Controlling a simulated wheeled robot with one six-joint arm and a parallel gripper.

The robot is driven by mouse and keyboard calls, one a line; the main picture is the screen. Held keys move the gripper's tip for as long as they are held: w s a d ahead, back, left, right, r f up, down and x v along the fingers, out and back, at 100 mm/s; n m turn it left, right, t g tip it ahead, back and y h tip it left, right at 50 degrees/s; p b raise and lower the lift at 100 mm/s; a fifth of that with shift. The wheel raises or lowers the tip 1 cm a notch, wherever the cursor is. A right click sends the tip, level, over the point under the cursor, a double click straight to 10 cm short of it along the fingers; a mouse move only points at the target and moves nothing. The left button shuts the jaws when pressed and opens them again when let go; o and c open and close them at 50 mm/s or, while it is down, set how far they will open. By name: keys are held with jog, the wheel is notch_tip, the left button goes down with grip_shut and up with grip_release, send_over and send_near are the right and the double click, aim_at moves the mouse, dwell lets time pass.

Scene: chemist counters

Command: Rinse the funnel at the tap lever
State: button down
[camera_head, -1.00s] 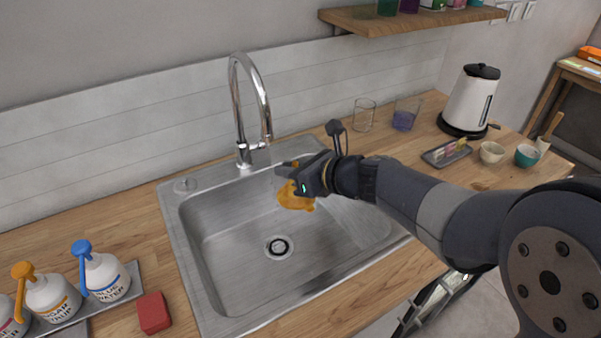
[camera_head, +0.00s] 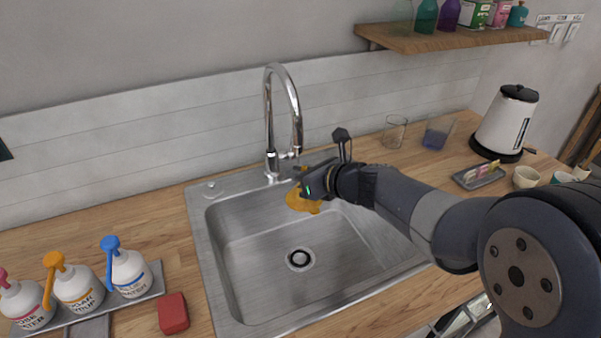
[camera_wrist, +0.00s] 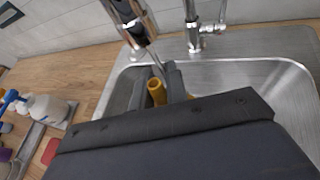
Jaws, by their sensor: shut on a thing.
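An orange funnel (camera_head: 301,202) is held by my gripper (camera_head: 305,180) over the sink's back part, in the head view. The lever also shows in the wrist view (camera_wrist: 214,29).
The steel sink (camera_head: 225,297) has a drain in its middle. Several pump bottles (camera_head: 128,272) on a tray and a red block (camera_head: 173,313) stand at the left. A glass (camera_head: 395,131), a purple-filled glass (camera_head: 437,133) and a kettle (camera_head: 505,124) stand at the right, below a shelf (camera_head: 450,39).

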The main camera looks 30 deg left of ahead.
jog(key=shift+w, duration=0.1)
dwell(0.3)
jog(key=shift+w+d, duration=0.25)
jog(key=shift+w, duration=0.25)
jog(key=shift+s, duration=0.15)
jog(key=shift+s+a, duration=0.25)
jog(key=shift+s, duration=0.2)
jog(key=shift+d, duration=0.15)
jog(key=s+d+b, duration=0.1)
jog(key=s+d, duration=0.1)
jog(key=d, duration=0.5)
jog(key=shift+s+d, duration=0.15)
jog(key=shift+s, duration=0.2)
jog(key=shift+r, duration=0.1)
dwell(1.1)
